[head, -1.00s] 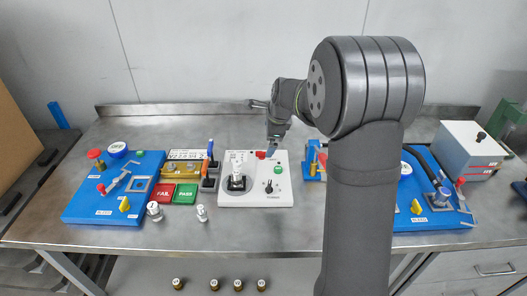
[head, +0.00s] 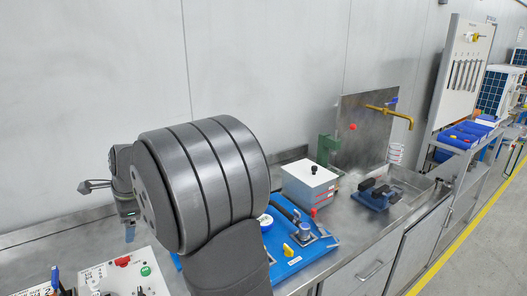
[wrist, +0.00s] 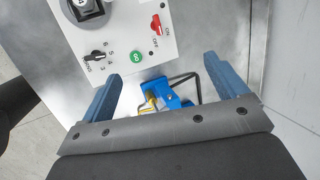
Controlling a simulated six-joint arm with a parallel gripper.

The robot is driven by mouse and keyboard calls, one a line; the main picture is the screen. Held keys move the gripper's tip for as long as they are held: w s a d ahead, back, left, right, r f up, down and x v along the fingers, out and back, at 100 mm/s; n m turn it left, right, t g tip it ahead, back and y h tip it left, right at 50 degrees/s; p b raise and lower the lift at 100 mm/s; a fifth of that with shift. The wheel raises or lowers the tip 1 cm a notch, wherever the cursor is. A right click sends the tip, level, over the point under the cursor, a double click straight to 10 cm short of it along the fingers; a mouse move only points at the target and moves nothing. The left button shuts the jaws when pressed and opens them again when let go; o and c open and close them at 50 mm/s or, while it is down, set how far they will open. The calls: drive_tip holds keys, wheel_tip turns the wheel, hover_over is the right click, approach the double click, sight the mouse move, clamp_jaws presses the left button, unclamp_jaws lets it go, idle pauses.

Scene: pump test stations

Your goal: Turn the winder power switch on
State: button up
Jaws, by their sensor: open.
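A white control panel (wrist: 118,38) shows in the wrist view, with a red switch (wrist: 156,24) between printed ON and OFF marks. I cannot tell which way the switch is set, and no winder label is readable. The panel also shows at the bottom left of the head view (head: 150,279), with the red switch (head: 122,261) on its far side. My gripper (wrist: 161,68) is open and empty, its two blue fingers apart. In the wrist view the switch lies beyond the fingertips, between their lines. No contact with it shows.
The panel also carries a green button (wrist: 136,57) and a black rotary knob (wrist: 97,57). In the head view, a blue board (head: 305,255) and a grey-white box (head: 309,184) stand to the right.

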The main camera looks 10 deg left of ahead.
sight(121, 259)
drive_tip(key=c, duration=0.5)
drive_tip(key=s+a+f+n+t+h, duration=0.1)
drive_tip(key=s+n, duration=0.1)
drive_tip(key=n, duration=0.7)
drive_tip(key=s+a+f+n+t, duration=0.1)
drive_tip(key=s+a+n, duration=0.1)
drive_tip(key=n, duration=0.7)
drive_tip(key=x, duration=1.7)
drive_tip(key=shift+w+d+f, duration=0.15)
drive_tip(key=shift+w+d, duration=0.05)
drive_tip(key=shift+w, duration=0.05)
drive_tip(key=shift+c, duration=0.4)
drive_tip(key=c, duration=0.9)
